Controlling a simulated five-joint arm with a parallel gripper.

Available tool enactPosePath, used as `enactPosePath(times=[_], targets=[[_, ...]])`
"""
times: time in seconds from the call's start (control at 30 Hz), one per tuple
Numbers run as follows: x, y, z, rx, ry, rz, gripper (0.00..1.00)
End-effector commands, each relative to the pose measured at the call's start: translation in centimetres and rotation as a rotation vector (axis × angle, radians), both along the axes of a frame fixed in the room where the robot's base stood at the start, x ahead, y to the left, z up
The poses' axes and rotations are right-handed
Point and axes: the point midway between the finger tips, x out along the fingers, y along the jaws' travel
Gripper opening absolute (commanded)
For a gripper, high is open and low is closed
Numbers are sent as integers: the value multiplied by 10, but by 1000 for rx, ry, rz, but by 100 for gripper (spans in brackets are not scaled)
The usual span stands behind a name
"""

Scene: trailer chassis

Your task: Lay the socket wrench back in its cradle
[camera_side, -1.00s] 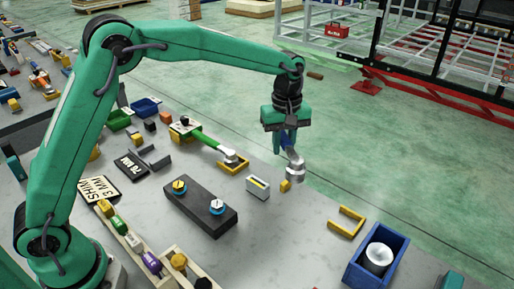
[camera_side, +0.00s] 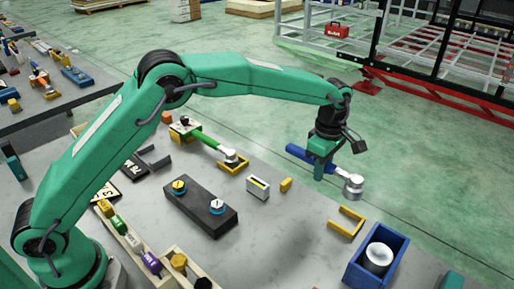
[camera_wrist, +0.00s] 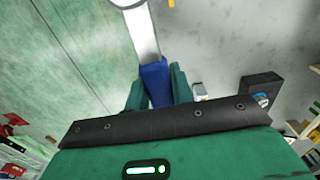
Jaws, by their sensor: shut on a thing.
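A wrench with a blue handle and a silver head (camera_side: 353,186) is held by my gripper (camera_side: 318,172), which is shut on its blue handle. In the side view it is in the air over the far edge of the table, head toward the right. In the wrist view the blue handle (camera_wrist: 156,80) sits between my fingers (camera_wrist: 155,92), and the silver shaft runs up out of the frame. An empty yellow bracket (camera_side: 346,222) lies on the table, right of and below the wrench in the picture. I cannot tell for sure whether it is the cradle.
A green-handled tool (camera_side: 208,140) lies with its silver head at another yellow bracket (camera_side: 235,168). A blue bin (camera_side: 360,270) holds a white cylinder.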

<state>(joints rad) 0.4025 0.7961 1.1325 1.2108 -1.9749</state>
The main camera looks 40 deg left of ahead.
Motion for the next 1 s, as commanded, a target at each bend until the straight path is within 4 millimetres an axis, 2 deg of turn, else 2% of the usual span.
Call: enactPosePath(times=[0.47,1.0], targets=[[0,0,-2,-1,-1,-1,0],[0,0,-32,0,-1,-1,0]])
